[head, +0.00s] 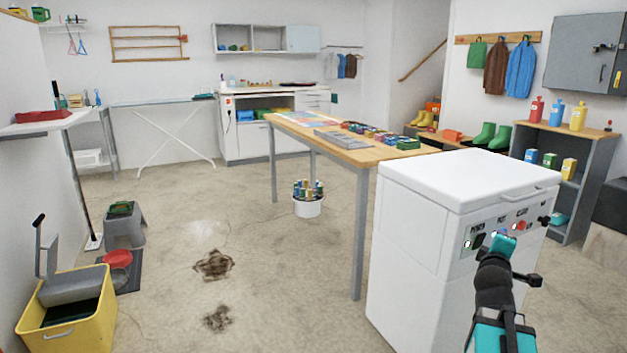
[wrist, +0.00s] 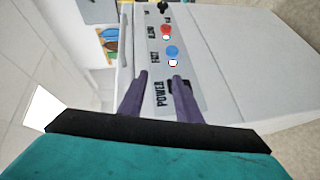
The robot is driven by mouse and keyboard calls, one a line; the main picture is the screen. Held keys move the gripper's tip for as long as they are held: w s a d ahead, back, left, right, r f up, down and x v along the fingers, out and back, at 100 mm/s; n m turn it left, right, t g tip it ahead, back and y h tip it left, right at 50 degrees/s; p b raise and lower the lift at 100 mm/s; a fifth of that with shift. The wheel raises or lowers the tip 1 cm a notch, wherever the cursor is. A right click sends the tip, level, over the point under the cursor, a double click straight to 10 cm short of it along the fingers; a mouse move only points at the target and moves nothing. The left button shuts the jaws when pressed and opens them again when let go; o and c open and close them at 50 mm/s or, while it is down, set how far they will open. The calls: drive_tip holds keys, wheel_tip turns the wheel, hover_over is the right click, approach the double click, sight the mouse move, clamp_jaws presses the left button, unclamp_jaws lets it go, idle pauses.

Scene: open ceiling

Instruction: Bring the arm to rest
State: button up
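My gripper (wrist: 160,76) shows in the wrist view with two dark purple fingers apart and nothing visible between them. Its fingertips are in front of the control panel (wrist: 165,50) of a white chest-shaped appliance (head: 450,190), close to the word POWER. A dark switch (wrist: 181,84) beside that word is partly covered by the right finger; I cannot tell whether they touch. A blue button (wrist: 172,51) and a red button (wrist: 166,30) lie further along the panel. In the head view my arm is raised at the lower right, its teal end in front of the panel, fingertips unclear.
A long wooden-topped table (head: 375,155) with several small items stands behind the appliance. A shelf (head: 570,145) with bottles is at the right. A white bucket (head: 307,207) is under the table. A yellow box (head: 85,325) stands lower left. The middle floor is open, with brown stains (head: 214,265).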

drive_tip(key=s+a+f+g+y+p, duration=0.2)
drive_tip(key=a+f+g+y+p, duration=0.3)
drive_tip(key=a+f+p, duration=1.4)
drive_tip(key=s+a+f+m+g+y+p, duration=0.1)
drive_tip(key=s+a+f+g+p, duration=0.15)
drive_tip(key=s+a+f, duration=0.35)
drive_tip(key=s+a+f+g+y+p, duration=0.1)
drive_tip(key=s+a+f+g+p, duration=0.2)
drive_tip(key=s, duration=0.4)
drive_tip(key=s+a+f+m+g+y+p, duration=0.1)
drive_tip(key=s+a+m+g, duration=0.1)
drive_tip(key=s, duration=0.7)
drive_tip(key=s+a+f+m+g+p, duration=0.2)
drive_tip(key=s+a+m+g, duration=0.1)
drive_tip(key=s, duration=0.6)
drive_tip(key=s+a+f+m+g+y+p, duration=0.1)
drive_tip(key=s+a+f+m+g+p, duration=0.1)
drive_tip(key=s, duration=0.7)
drive_tip(key=shift+s+a+m+g+y, duration=0.15)
drive_tip(key=shift+a+m+g+y, duration=0.15)
drive_tip(key=shift+a+m+g, duration=0.2)
